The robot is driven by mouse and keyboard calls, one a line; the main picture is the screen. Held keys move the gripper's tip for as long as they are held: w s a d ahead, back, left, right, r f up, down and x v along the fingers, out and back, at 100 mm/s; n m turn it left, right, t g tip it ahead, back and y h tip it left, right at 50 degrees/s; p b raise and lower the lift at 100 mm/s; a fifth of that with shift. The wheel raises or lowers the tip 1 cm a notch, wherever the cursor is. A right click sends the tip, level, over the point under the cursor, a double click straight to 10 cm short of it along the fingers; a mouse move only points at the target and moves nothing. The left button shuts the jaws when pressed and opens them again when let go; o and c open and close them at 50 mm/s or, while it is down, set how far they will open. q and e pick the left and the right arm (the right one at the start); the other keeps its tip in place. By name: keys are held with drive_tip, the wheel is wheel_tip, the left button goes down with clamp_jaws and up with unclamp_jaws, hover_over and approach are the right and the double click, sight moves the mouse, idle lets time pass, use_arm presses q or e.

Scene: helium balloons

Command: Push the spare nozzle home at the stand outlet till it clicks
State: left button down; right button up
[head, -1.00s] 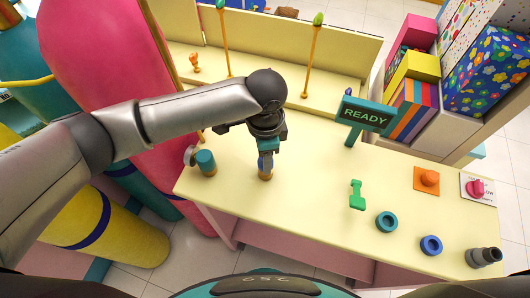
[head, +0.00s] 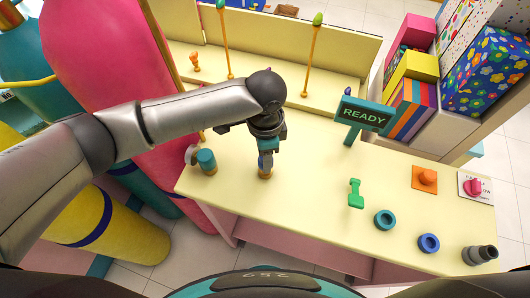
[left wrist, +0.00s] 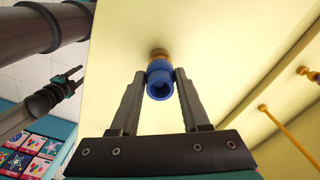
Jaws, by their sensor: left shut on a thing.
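My left gripper (head: 265,158) is upright over the pale yellow counter, shut on a blue nozzle (left wrist: 160,80). In the left wrist view the nozzle sits between the two fingers with its round open end facing the camera. A brass-coloured outlet (left wrist: 158,54) stands at its far end; it also shows below the gripper in the head view (head: 265,174). Nozzle and outlet look in line and touching, but I cannot tell how deeply they fit. My right gripper (left wrist: 78,76) shows small at the left of the left wrist view, its fingers apart and empty.
A READY sign (head: 364,115) stands behind. A teal cylinder (head: 207,160) is left of the gripper. A green piece (head: 355,194), teal ring (head: 385,219), blue ring (head: 428,243) and grey fitting (head: 482,254) lie to the right. The counter (head: 310,160) between is clear.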

use_arm(q)
drive_tip(key=shift+f+b, duration=0.65)
drive_tip(key=shift+f, duration=0.6)
drive_tip(key=shift+c, duration=1.5)
unclamp_jaws()
wheel_tip(320, 180, up, 3)
drive_tip(key=p, duration=0.3)
drive_tip(key=shift+r, duration=2.55)
drive_tip(key=shift+s, duration=0.1)
